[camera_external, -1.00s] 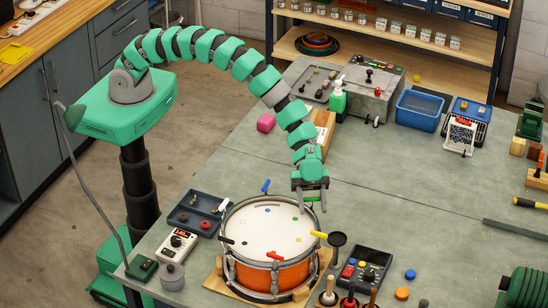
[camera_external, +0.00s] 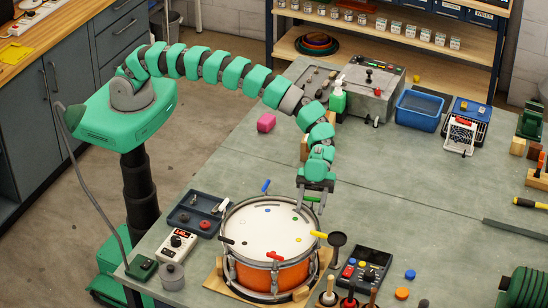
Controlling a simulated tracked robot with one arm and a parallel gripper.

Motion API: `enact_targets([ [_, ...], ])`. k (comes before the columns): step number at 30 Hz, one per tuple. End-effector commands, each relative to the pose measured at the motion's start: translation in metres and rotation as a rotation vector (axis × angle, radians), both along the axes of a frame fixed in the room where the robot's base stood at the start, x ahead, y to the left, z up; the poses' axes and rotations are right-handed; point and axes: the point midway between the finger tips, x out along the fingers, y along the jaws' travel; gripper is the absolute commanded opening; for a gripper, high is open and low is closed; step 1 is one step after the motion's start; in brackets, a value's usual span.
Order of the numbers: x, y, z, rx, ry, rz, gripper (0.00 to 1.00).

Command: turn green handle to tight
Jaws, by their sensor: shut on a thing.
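The drum (camera_external: 268,262) has an orange shell and a white head (camera_external: 262,225). It stands on the bench with coloured handles around its rim. The green handle (camera_external: 311,199) is at the drum's back right edge, partly hidden by my gripper. My gripper (camera_external: 309,207) points down there, shut on the green handle with a finger on either side. The yellow handle (camera_external: 319,235), red handle (camera_external: 275,256), black handle (camera_external: 227,240) and blue handle (camera_external: 265,186) stand at other places on the rim.
A black round pad on a stand (camera_external: 337,239) is close to the drum's right side. A dark tray (camera_external: 196,213) and a white meter box (camera_external: 177,244) lie to its left. A control box (camera_external: 365,267) is at the front right.

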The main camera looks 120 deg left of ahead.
Motion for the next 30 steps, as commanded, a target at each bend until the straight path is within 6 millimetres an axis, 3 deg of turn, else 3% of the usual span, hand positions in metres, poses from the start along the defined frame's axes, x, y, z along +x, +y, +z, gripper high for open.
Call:
enact_targets([
  [30, -0.0014, -0.0010, 0.0011, -0.002, -0.005, -0.118, 0.25],
])
